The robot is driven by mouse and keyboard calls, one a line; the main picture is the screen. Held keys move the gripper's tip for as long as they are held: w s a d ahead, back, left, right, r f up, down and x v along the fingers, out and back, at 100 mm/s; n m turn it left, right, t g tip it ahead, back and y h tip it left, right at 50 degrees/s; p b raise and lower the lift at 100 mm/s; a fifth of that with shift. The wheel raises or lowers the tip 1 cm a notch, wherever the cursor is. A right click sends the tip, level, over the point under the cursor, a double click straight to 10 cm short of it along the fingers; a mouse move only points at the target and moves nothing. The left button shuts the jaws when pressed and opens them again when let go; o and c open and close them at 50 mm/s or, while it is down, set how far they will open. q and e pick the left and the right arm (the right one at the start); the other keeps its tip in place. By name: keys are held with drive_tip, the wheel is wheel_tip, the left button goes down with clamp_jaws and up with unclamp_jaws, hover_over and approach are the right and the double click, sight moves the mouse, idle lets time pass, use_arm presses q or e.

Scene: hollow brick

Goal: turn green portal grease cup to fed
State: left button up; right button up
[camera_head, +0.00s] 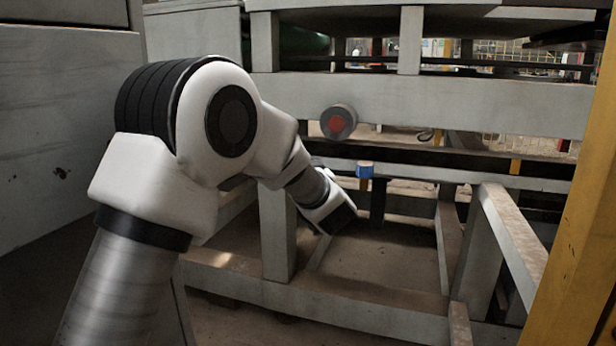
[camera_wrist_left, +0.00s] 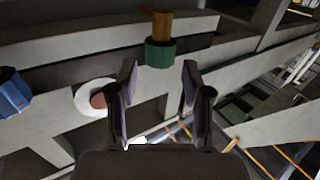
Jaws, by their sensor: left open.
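The green grease cup (camera_wrist_left: 160,53) shows in the left wrist view, with a brass-brown stem (camera_wrist_left: 157,24) joined to it. It stands in front of a grey beam. My left gripper (camera_wrist_left: 160,72) is open, one finger on each side of the cup in the picture. The cup appears just beyond the fingertips; I cannot tell the exact gap, and see no contact. In the head view my left arm's dark wrist end (camera_head: 336,212) is low in the frame opening; its fingers and the green cup cannot be made out there. My right gripper is in neither view.
A blue cup (camera_head: 364,170) and a round grey fitting with a red face (camera_head: 338,122) sit near the wrist; both also show in the wrist view. Grey beams (camera_head: 450,104) surround the opening. A yellow post (camera_head: 575,230) stands at right.

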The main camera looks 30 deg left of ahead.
use_arm(q)
drive_tip(key=v, duration=0.6)
drive_tip(key=shift+s, duration=0.1)
drive_tip(key=w+r+n+g+y+p, duration=0.1)
drive_tip(key=w+n+g+y+p, duration=0.4)
drive_tip(key=w+n+g+p, duration=0.3)
drive_tip(key=a+b, duration=0.1)
drive_tip(key=a, duration=0.1)
drive_tip(key=a+g+b, duration=0.1)
drive_tip(key=a+b, duration=0.1)
drive_tip(key=a, duration=0.1)
drive_tip(key=a+m+g+b, duration=0.1)
drive_tip(key=a, duration=0.2)
drive_tip(key=shift+w+f+b, duration=0.25)
drive_tip(key=shift+f+b, duration=0.1)
drive_tip(key=shift+b, duration=0.05)
drive_tip(key=shift+a+r, duration=0.1)
drive_tip(key=shift+a, duration=0.1)
drive_tip(key=shift+r, duration=0.1)
